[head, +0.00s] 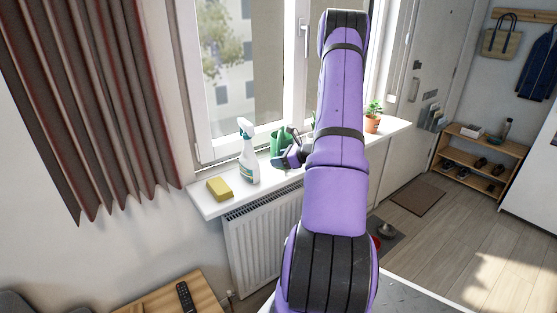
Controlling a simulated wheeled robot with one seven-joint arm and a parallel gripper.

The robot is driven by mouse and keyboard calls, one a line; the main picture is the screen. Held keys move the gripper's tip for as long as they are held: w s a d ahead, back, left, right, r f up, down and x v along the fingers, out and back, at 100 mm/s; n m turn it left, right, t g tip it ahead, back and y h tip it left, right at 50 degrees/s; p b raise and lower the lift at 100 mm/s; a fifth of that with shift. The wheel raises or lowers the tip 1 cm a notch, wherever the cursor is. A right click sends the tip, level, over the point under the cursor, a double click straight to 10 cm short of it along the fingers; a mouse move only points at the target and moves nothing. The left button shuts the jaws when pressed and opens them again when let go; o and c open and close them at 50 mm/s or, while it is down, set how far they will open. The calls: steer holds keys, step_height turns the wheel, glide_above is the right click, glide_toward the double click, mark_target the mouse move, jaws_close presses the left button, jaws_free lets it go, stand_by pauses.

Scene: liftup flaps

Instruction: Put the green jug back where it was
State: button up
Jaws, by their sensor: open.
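The green jug (278,142) stands upright on the white window sill (207,203), just right of the white spray bottle. Its right side is partly hidden by my gripper. My gripper (284,158) is at the jug's right side, at sill height, with its jaws open. I cannot tell whether the fingers touch the jug or stand around part of it. My purple arm covers the middle of the sill and whatever is behind it.
A white spray bottle (248,155) stands close left of the jug, and a yellow sponge (219,188) lies further left. A potted plant (372,118) stands at the sill's right. A radiator (262,240) is below. A wooden table (160,300) with a remote (185,297) is lower left.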

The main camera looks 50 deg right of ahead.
steer(key=shift+r, duration=0.1)
steer(key=shift+s+r, duration=0.15)
steer(key=v, duration=1.1)
steer(key=w+a+r+n+g+y, duration=0.1)
steer(key=w+a+r+n+g, duration=0.15)
steer(key=a+r+n, duration=0.55)
steer(key=w+a+r+n+g+y, duration=0.1)
steer(key=w+a+r+n+g, duration=0.3)
steer(key=a, duration=0.8)
steer(key=a+r+n+g+y, duration=0.15)
steer(key=a+r+n, duration=0.25)
steer(key=a+r, duration=0.45)
steer(key=s+a+r+n+h, duration=0.3)
steer(key=s+a+r+n, duration=0.1)
steer(key=s+a+n, duration=0.4)
steer(key=s+a+r+n+h, duration=0.4)
steer(key=s+a+n, duration=0.4)
steer(key=s+a, duration=0.1)
steer(key=shift+a+r, duration=0.3)
steer(key=shift+a, duration=0.45)
